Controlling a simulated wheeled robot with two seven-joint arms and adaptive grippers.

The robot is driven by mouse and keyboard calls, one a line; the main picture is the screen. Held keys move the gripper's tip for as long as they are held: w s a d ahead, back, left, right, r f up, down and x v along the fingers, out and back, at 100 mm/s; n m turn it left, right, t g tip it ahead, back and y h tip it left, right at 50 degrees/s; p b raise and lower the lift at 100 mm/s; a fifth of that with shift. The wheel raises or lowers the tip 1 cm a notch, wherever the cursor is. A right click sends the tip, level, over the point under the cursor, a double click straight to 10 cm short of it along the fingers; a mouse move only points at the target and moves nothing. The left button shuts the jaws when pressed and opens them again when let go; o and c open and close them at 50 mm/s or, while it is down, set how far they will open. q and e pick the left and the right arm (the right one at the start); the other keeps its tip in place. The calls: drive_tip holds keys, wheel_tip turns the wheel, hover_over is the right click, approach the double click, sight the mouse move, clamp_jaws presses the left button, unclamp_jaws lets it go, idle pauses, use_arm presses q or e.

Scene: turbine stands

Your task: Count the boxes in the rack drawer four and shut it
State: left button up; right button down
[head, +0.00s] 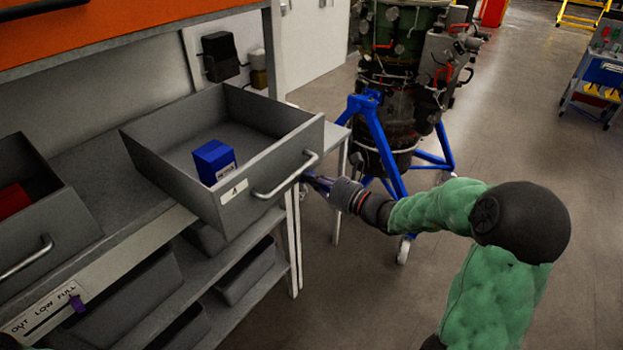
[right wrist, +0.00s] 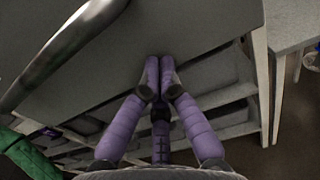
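The open grey drawer (head: 160,157) stands out from the rack. A small label (head: 234,191) is on its front, and its mark is too small to read surely. One blue box (head: 214,161) with a white label stands inside, near the front panel; part of the floor behind the front is hidden. The drawer's bar handle (head: 285,180) also shows in the right wrist view (right wrist: 45,62). My right gripper (head: 310,178) is at the right end of the drawer front, beside the handle. Its purple fingers (right wrist: 159,75) are together, with nothing between them. My left gripper is not clearly seen.
Another open drawer (head: 62,225) at the left holds a red box (head: 12,200). An OUT LOW FULL sign (head: 42,315) with a purple marker is below it. Grey bins (head: 245,270) fill lower shelves. A turbine on a blue stand (head: 375,130) stands behind my right arm.

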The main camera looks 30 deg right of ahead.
sight(245, 148)
drive_tip(key=b+x, duration=0.3)
drive_tip(key=x, duration=2.1)
drive_tip(key=shift+w+a+r+b, duration=0.1)
drive_tip(key=shift+w+a+b, duration=0.1)
drive_tip(key=shift+w+b, duration=0.1)
drive_tip(key=shift+r, duration=0.15)
drive_tip(key=shift+d, duration=0.15)
